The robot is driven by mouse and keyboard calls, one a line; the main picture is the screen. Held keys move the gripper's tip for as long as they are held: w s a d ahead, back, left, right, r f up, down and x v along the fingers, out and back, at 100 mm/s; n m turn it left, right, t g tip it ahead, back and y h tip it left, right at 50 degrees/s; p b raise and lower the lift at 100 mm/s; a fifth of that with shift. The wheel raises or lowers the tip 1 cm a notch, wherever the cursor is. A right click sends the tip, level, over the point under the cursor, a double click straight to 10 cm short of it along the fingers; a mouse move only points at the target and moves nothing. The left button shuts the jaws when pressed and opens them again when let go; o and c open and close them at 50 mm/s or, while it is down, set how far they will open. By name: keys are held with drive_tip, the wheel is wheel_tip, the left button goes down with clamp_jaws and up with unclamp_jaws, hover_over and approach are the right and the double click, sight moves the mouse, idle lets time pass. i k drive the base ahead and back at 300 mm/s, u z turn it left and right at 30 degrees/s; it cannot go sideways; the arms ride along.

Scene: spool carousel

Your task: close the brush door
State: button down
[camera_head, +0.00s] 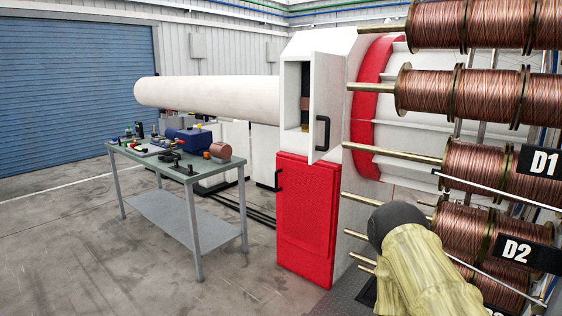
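The brush door appears to be the white door (327,85) with a black handle (322,132) on the upper part of the tall white and red cabinet. It stands open, swung outward with its hinge side toward the right. To its left the compartment opening (291,95) shows a dark inside with brownish parts. Part of my arm, in a pale yellow cover with a dark rounded joint, shows at the lower right, well below and right of the door. My gripper's fingers are not visible.
Below is a shut red panel (305,220) with its own black handle. Copper wire spools (470,90) on brass rods jut in from the right, close to my arm. A green-topped workbench (135,152) with tools stands left. Floor (120,270) in front of the bench is clear.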

sight(328, 69)
drive_tip(key=u, duration=0.65)
drive_tip(key=i, duration=1.45)
drive_tip(key=z, duration=0.35)
